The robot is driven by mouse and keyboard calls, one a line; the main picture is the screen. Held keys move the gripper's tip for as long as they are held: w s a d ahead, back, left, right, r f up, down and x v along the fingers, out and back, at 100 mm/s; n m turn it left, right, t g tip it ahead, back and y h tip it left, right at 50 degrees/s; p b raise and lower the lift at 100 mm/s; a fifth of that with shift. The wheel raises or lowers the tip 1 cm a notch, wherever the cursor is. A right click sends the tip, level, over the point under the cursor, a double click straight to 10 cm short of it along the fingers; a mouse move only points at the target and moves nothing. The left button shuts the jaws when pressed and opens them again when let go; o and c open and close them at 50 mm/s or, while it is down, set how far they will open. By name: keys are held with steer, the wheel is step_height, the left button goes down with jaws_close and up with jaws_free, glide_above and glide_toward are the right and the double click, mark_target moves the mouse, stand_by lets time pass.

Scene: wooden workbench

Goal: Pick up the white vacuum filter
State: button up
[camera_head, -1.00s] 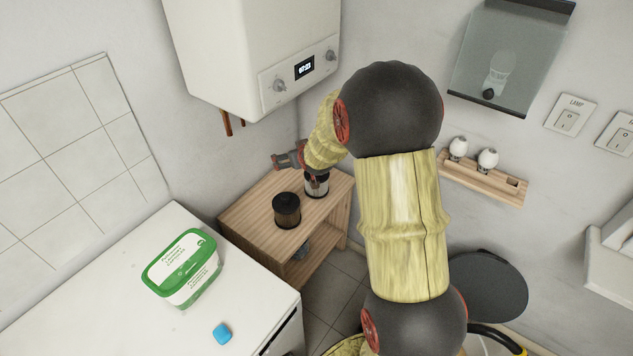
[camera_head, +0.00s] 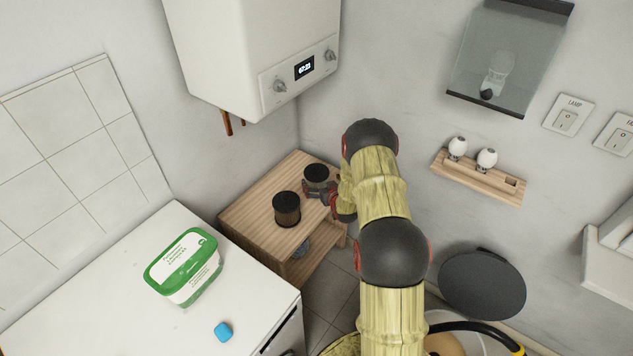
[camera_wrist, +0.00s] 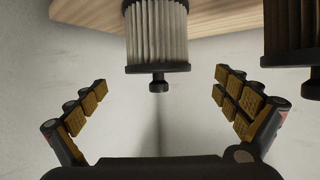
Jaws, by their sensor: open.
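The white vacuum filter (camera_head: 317,172) stands upright on the small wooden table, with a black cap on top. In the wrist view its pale pleated body (camera_wrist: 157,35) appears upside down at top centre, with a dark end and knob. My gripper (camera_head: 320,190) is at the filter's right front side in the head view, partly covering its body. In the wrist view my gripper (camera_wrist: 160,82) is open, its two padded fingers spread wide. The filter lines up with the gap between them; contact does not show.
A brown filter (camera_head: 286,210) with a black cap stands close by, left of the white one; it also shows in the wrist view (camera_wrist: 292,30). The wooden table (camera_head: 247,212) sits in the corner.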

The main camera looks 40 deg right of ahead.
mark_target(319, 177)
steer(key=b+x, duration=0.1)
steer(key=x, duration=0.1)
steer(key=b+x, duration=0.1)
steer(key=x, duration=0.2)
steer(key=shift+d+f, duration=0.15)
steer(key=shift+f, duration=0.2)
steer(key=shift+w+d+f, duration=0.1)
steer(key=shift+w+d, duration=0.05)
steer(key=shift+w, duration=0.35)
steer(key=shift+c, duration=0.9)
steer(key=c, duration=1.1)
steer(key=shift+c, duration=0.2)
